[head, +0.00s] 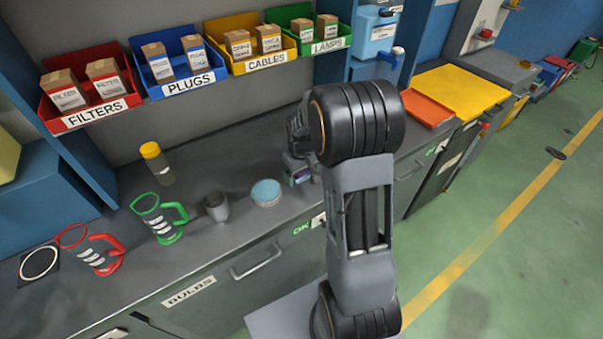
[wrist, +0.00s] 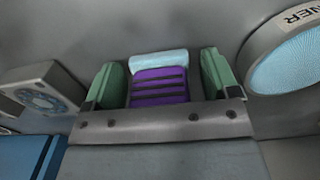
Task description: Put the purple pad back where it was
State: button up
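The purple pad (wrist: 160,88) has dark stripes and a pale blue edge at its far side. In the wrist view it lies between the two green fingers of my gripper (wrist: 161,72). A gap shows on each side of it, so the fingers are open around it and do not appear to touch it. In the head view the purple pad (head: 297,178) shows small on the grey bench, right of the round light blue-topped tin. My arm hides part of that area and most of my gripper (head: 298,155).
The round tin (head: 266,192) also shows close on the right in the wrist view (wrist: 290,60). A grey box with a blue dial (wrist: 42,98) is on the left there. A grey cup (head: 217,207), green holder (head: 160,217) and red holder (head: 92,248) stand further left on the bench.

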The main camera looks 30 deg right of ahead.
notch_tip(320, 180, up, 12)
jog(key=shift+a+f, duration=0.1)
jog(key=s+a+r+t, duration=0.1)
jog(key=s+a, duration=0.3)
jog(key=s, duration=0.4)
jog(key=s+a+r+m+t, duration=0.1)
jog(key=s+a+t, duration=0.2)
jog(key=s+a, duration=0.2)
jog(key=shift+s+a+r, duration=0.15)
jog(key=shift+s+r, duration=0.15)
jog(key=shift+s, duration=1.05)
